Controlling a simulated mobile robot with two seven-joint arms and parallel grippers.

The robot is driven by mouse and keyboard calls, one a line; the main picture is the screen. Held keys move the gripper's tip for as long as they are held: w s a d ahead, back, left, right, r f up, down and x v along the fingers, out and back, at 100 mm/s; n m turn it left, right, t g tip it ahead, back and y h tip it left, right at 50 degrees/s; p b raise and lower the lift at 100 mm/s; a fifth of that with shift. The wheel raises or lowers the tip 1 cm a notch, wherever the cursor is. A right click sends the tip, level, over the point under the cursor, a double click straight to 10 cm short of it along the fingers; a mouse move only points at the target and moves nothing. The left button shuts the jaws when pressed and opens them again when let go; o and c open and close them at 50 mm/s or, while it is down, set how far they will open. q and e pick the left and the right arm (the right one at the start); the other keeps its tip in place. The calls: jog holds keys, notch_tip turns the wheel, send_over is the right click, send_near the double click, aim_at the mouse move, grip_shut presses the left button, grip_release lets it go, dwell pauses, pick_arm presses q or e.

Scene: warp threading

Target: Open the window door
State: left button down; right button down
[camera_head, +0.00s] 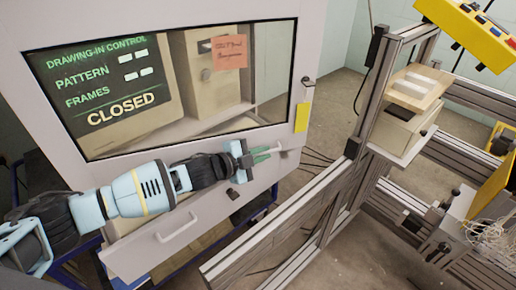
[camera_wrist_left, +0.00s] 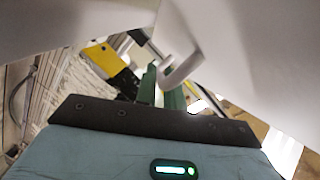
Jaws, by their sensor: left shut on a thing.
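The window door (camera_head: 225,147) is a pale panel with a large dark-edged glass pane, at the left of the head view. Behind the glass a dark screen (camera_head: 112,92) reads "CLOSED". My left gripper (camera_head: 266,153) has green fingers and reaches across the lower part of the door. It is shut on a small pale handle (camera_head: 284,148) near the door's lower right corner. In the left wrist view the handle (camera_wrist_left: 184,70) is a white loop at the green fingertips (camera_wrist_left: 162,88); the exact grip is partly hidden. My right gripper is in neither view.
A lower panel has a bar handle (camera_head: 176,228). A dark latch (camera_head: 308,81) and yellow strip (camera_head: 302,117) sit on the door's right side. An aluminium frame (camera_head: 320,205) stands to the right, carrying a beige box (camera_head: 400,130). Floor shows between door and frame.

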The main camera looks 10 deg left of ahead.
pick_arm(q)
jog(key=shift+s+f, duration=0.1)
jog(key=c, duration=1.5)
grip_release()
jog(key=shift+a, duration=0.1)
jog(key=v, duration=0.7)
jog(key=shift+s+a, duration=0.2)
jog(key=shift+s, duration=0.15)
